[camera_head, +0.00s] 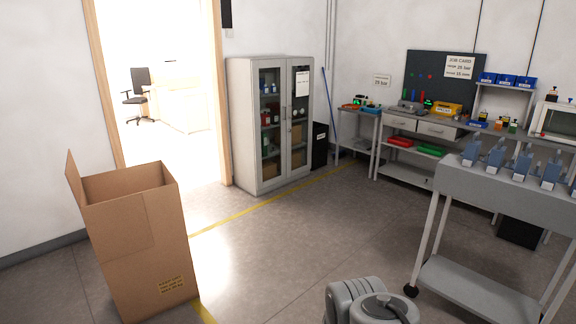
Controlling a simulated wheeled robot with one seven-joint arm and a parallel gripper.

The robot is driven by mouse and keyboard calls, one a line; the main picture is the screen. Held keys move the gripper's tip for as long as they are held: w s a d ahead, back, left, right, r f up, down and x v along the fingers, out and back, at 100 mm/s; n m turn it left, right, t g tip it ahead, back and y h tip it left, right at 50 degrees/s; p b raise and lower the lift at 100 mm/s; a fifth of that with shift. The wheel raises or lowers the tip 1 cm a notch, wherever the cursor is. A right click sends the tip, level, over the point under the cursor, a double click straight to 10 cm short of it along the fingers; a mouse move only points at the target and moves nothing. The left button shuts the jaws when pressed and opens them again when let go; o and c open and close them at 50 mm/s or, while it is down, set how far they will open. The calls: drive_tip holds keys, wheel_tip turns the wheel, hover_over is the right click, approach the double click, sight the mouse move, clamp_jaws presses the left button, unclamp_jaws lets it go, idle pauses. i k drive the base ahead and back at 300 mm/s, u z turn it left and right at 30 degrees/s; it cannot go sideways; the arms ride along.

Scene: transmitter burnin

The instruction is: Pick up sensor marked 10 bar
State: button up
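Several blue-grey sensors with light tags stand in a row on the grey cart (452,180) at the right. Among them are one at the left end (471,152), one beside it (495,158), one in the middle (521,164) and one further right (550,172). I cannot read any marking on them, so I cannot tell which is 10 bar. More sensor-like items are too small to identify on the back bench. My gripper is not in view; only a grey part of my arm shows at the bottom.
A tall open cardboard box (145,235) stands at left. A glass-door cabinet (243,125) stands by the bright doorway. The back workbench (415,128) holds trays and tools, below a job card (459,66). The floor (290,240) between box and cart is clear.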

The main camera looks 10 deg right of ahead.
sight(458, 118)
drive_tip(key=z, duration=0.2)
drive_tip(key=i, duration=2.55)
drive_tip(key=z, duration=1.2)
drive_tip(key=i, duration=6.25)
drive_tip(key=u, duration=0.05)
